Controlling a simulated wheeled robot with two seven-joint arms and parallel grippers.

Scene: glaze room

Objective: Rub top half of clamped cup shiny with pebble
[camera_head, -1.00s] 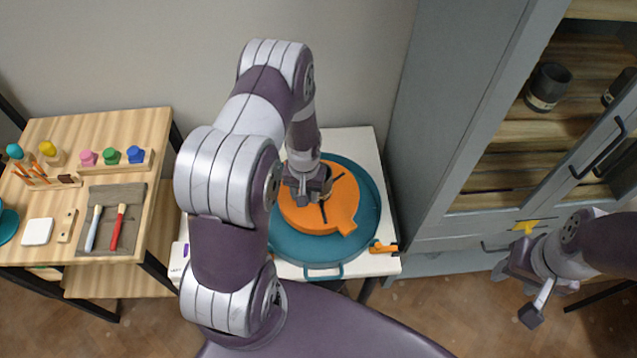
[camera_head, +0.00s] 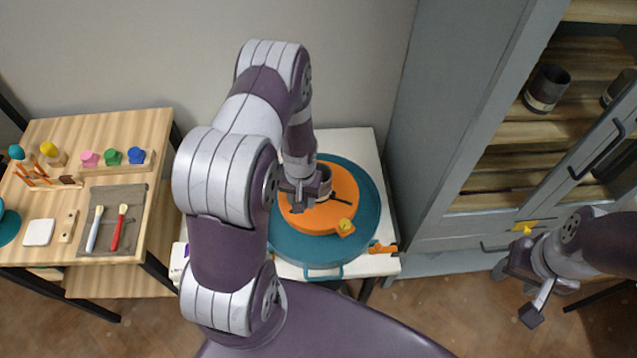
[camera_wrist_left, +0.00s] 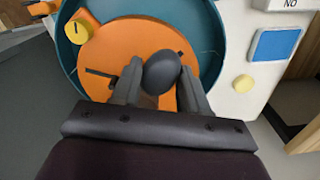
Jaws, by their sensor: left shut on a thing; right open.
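The clamped cup (camera_head: 325,174) stands at the middle of an orange disc (camera_head: 345,185) on a round teal tray (camera_head: 369,205). Its lower part is largely hidden by my left gripper (camera_head: 303,202). In the left wrist view, my left gripper (camera_wrist_left: 160,85) is shut on a smooth dark oval, the pebble (camera_wrist_left: 161,72), over the middle of the orange disc (camera_wrist_left: 120,40). Whether the pebble touches the cup I cannot tell. Dark clamp bars (camera_wrist_left: 98,72) lie on the disc. My right gripper (camera_head: 516,288) is open and empty at the right, away from the wheel.
A wooden bench (camera_head: 60,130) at the left carries brushes on a grey mat (camera_head: 132,200) and coloured pots. A grey cabinet (camera_head: 440,150) with dark cups (camera_head: 547,88) stands close on the right. A yellow knob (camera_head: 345,227) sits on the disc's edge.

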